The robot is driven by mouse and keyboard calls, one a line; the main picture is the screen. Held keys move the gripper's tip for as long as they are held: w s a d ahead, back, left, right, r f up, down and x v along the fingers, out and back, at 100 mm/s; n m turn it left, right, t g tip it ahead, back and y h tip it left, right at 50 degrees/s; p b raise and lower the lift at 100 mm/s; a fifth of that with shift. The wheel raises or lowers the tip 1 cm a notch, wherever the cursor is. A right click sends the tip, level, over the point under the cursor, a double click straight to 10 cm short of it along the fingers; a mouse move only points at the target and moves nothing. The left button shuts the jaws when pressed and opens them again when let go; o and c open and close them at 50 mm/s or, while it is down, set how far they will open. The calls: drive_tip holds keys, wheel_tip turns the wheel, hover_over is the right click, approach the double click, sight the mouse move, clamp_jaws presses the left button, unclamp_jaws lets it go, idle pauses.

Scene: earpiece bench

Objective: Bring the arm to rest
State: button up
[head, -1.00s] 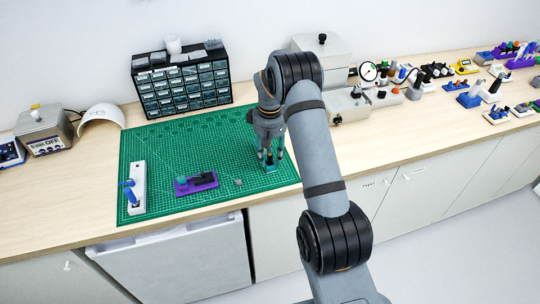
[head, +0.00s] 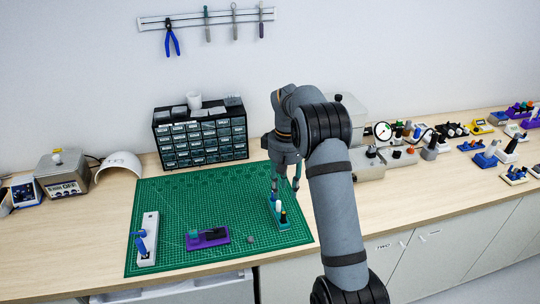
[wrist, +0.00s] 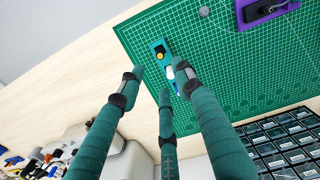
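My gripper (head: 286,186) hangs fingers-down above the right part of the green cutting mat (head: 165,262). In the wrist view its green fingers (wrist: 157,85) are spread with nothing between them. A small teal stand (head: 282,227) lies below the fingertips, with a white-topped piece and a dark piece standing in it. The stand also shows beyond the fingertips in the wrist view (wrist: 155,46), with a yellow-topped piece and a partly hidden white piece. The fingers look apart from it. My arm reaches up from the lower right.
A purple holder (head: 222,239), a small grey piece (head: 250,239) and a white block with a blue clamp (head: 149,250) are on the mat. A drawer cabinet (head: 184,148) stands behind. Grey equipment (head: 370,166) and several small stands fill the bench to the right.

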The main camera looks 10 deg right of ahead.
sight(284, 212)
idle(0.3)
wheel_tip(284, 212, down, 12)
drive_tip(key=shift+r, duration=0.2)
idle(0.3)
idle(0.3)
